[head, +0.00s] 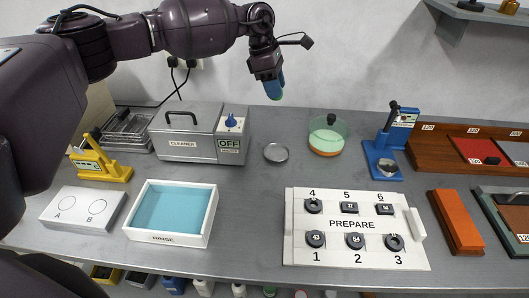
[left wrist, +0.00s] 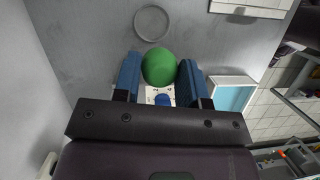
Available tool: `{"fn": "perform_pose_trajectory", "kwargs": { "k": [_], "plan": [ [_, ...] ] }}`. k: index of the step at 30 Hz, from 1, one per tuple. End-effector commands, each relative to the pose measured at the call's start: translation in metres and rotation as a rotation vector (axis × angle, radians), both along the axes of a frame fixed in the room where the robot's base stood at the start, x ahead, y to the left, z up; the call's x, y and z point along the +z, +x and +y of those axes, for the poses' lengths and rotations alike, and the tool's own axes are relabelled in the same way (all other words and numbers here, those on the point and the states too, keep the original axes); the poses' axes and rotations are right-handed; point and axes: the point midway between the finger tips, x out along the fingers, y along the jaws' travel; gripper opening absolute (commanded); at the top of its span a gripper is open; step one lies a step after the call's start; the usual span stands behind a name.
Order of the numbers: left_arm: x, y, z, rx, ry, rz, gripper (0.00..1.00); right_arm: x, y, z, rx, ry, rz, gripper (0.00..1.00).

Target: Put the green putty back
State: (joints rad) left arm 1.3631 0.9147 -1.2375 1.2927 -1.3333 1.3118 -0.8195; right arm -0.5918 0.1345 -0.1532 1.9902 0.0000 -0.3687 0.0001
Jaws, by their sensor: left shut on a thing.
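My left gripper (head: 275,92) is held high above the back of the bench. Its blue fingers are shut on the green putty (left wrist: 160,67), a round green ball that shows between the fingertips in the left wrist view. A small round grey metal dish (head: 276,152) lies on the bench below the gripper. The dish also shows in the left wrist view (left wrist: 151,23), beyond the putty, and it looks empty. My right gripper is not in view.
The grey cleaner box (head: 184,145) stands left of the dish, and a green-tinted glass jar (head: 327,136) with a black knob stands right. The rinse tray (head: 172,239), white PREPARE board (head: 352,225) and blue press (head: 382,160) stand around. Bare bench surrounds the dish.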

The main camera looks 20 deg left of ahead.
Motion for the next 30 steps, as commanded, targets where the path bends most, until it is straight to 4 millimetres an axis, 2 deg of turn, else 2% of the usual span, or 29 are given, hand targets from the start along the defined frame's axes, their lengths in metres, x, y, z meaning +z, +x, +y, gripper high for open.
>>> {"fn": "perform_pose_trajectory", "kwargs": {
  "k": [8, 11, 24, 30],
  "plan": [
    [-0.006, 0.001, -0.002, 0.103, 0.001, 0.003, 0.2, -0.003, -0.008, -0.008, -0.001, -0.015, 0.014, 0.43],
    [-0.022, 0.001, -0.002, 0.108, 0.0, 0.005, 0.2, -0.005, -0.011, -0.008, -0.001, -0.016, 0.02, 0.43],
    [-0.117, 0.001, -0.003, 0.106, 0.0, 0.005, 0.2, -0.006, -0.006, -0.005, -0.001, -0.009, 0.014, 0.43],
    [-0.149, 0.001, -0.003, 0.104, 0.001, 0.003, 0.2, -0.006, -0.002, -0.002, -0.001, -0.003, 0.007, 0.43]
  ]
}}
